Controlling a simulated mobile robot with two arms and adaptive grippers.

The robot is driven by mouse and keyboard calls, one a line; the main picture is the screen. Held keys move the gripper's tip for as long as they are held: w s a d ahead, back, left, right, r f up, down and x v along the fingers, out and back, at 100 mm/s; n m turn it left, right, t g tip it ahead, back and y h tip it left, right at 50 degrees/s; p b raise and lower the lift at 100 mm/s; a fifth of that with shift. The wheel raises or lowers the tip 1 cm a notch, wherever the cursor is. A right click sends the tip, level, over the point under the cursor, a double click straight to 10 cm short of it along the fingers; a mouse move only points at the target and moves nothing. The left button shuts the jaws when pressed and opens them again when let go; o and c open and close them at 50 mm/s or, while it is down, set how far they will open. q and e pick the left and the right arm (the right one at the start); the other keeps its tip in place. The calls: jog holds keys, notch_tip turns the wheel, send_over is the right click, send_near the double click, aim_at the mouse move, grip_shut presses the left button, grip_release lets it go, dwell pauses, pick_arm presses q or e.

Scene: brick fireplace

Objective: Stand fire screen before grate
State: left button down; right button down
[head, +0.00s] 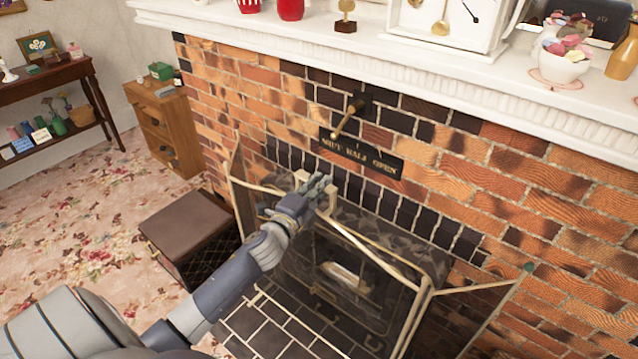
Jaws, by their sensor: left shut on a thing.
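The fire screen (376,252) has a thin pale-gold frame with see-through panels and folding side wings. It stands upright over the dark tiled hearth, in front of the grate (345,275), which shows through its middle panel. My left gripper (322,192) is shut on the handle at the screen's top middle. The screen's left wing angles back toward the bricks, and its right wing spreads out to the right. Its lower edge is partly hidden by my left arm and the picture's bottom edge. My right gripper is out of view.
A brown-topped box (187,222) stands on the flowered carpet left of the hearth. The white mantel (400,60) holds a clock and ornaments.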

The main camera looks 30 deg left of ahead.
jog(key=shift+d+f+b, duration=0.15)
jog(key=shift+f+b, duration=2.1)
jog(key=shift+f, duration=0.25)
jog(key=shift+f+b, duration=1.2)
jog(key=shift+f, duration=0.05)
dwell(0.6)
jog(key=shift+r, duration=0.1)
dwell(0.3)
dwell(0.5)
